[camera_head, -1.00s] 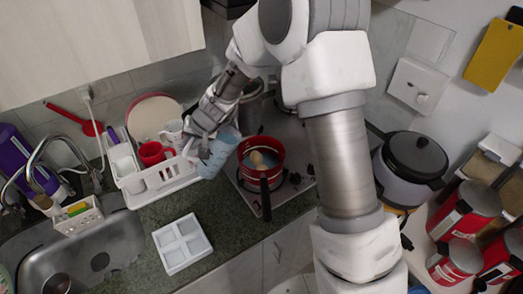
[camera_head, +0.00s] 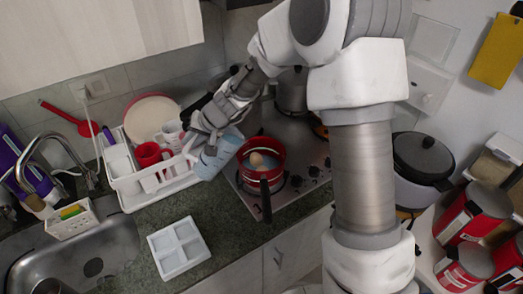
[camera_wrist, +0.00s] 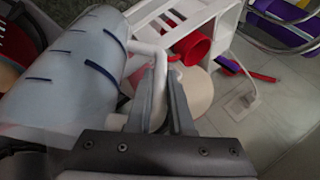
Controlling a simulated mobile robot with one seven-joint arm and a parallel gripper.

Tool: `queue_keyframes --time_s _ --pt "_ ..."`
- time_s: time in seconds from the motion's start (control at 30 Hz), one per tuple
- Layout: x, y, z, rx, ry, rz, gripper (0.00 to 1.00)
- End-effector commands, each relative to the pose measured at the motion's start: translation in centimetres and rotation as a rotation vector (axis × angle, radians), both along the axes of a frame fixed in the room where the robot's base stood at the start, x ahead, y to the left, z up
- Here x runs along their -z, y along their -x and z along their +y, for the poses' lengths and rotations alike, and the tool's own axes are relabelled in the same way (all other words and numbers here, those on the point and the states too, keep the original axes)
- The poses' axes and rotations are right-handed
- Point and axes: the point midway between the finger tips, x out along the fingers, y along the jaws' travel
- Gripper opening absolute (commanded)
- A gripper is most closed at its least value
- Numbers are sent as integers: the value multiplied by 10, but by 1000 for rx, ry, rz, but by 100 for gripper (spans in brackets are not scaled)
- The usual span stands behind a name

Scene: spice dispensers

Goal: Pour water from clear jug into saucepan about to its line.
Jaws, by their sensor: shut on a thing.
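The clear jug (camera_head: 217,157) looks pale blue with dark marks on its side. It is tilted, its upper end leaning right toward the red saucepan (camera_head: 277,172). The saucepan stands on the hob with its dark handle toward the front, and holds brown egg-like things in greyish liquid. My gripper (camera_head: 197,133) is shut on the jug's handle, left of the pan. In the wrist view the fingers (camera_wrist: 166,95) close around the white handle of the jug (camera_wrist: 65,75). Part of the red pan shows at the left edge (camera_wrist: 14,45). I cannot make out a stream or the pan's line.
A white dish rack (camera_head: 128,180) with a red mug (camera_head: 148,154) stands close left of the jug. A white tray (camera_head: 178,247) lies on the counter in front. A dark-lidded cooker (camera_head: 423,157) is at the right. A dark pot (camera_head: 291,92) stands behind the saucepan.

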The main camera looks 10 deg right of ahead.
Motion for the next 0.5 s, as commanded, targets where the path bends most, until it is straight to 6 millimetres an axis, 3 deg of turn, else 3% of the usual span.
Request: queue_keyframes --time_s 0.3,0.4,0.5 --pt "-1 -2 -7 3 -50 -6 0" --pt "-18 -1 -8 1 -73 -7 0" --pt "-24 -1 -9 0 -91 -5 0"
